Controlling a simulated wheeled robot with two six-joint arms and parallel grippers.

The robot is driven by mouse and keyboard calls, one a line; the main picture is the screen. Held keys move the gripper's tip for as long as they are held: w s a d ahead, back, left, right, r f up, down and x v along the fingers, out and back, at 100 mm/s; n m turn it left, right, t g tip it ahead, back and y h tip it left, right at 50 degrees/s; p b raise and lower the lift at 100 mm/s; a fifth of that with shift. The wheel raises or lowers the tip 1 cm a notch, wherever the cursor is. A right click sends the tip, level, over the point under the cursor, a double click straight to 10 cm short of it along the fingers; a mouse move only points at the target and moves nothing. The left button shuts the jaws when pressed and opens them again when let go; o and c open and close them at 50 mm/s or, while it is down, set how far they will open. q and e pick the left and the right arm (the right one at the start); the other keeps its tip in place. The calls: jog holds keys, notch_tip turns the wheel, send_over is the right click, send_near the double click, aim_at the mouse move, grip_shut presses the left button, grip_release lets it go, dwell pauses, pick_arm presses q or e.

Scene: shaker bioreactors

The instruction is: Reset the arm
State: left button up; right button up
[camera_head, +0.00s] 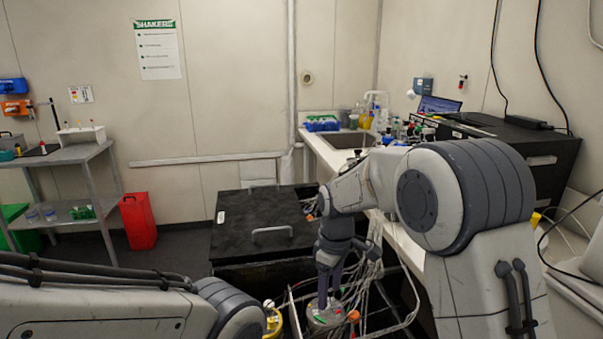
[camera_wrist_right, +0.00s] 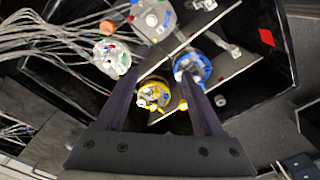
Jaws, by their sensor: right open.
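My right gripper (camera_head: 328,297) points down over the shaker area in the head view. In the right wrist view, its two dark fingers (camera_wrist_right: 158,80) are spread apart with nothing clamped between them. A yellow-ringed vessel (camera_wrist_right: 153,95) shows between and beyond the fingers, and a blue-ringed vessel (camera_wrist_right: 192,66) lies by the right fingertip. A grey-topped vessel (camera_head: 325,317) shows just below the fingers in the head view; whether they touch it is unclear. My right arm (camera_head: 440,195) bends across the right side. My left arm (camera_head: 100,305) enters at lower left; its gripper is out of view.
Loose tubes (camera_wrist_right: 55,42) run to a white-topped vessel (camera_wrist_right: 112,57) left of the fingers. A black lidded box (camera_head: 262,222) stands behind the gripper. A counter with a sink (camera_head: 350,140) is behind my right arm. A shelf (camera_head: 60,155) and red container (camera_head: 138,222) stand left.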

jog(key=s+a+r+m, duration=0.1)
jog(key=s+a+r, duration=0.15)
jog(key=s, duration=0.55)
jog(key=s+a+r+m, duration=0.1)
jog(key=s+a+r, duration=0.15)
jog(key=s, duration=0.65)
jog(key=s+d+m+p, duration=0.1)
jog(key=s+d, duration=0.1)
jog(key=s, duration=1)
jog(key=shift+d+f+m+y, duration=0.2)
jog(key=shift+m+y, duration=0.1)
jog(key=shift+m, duration=0.1)
jog(key=shift+s, duration=0.1)
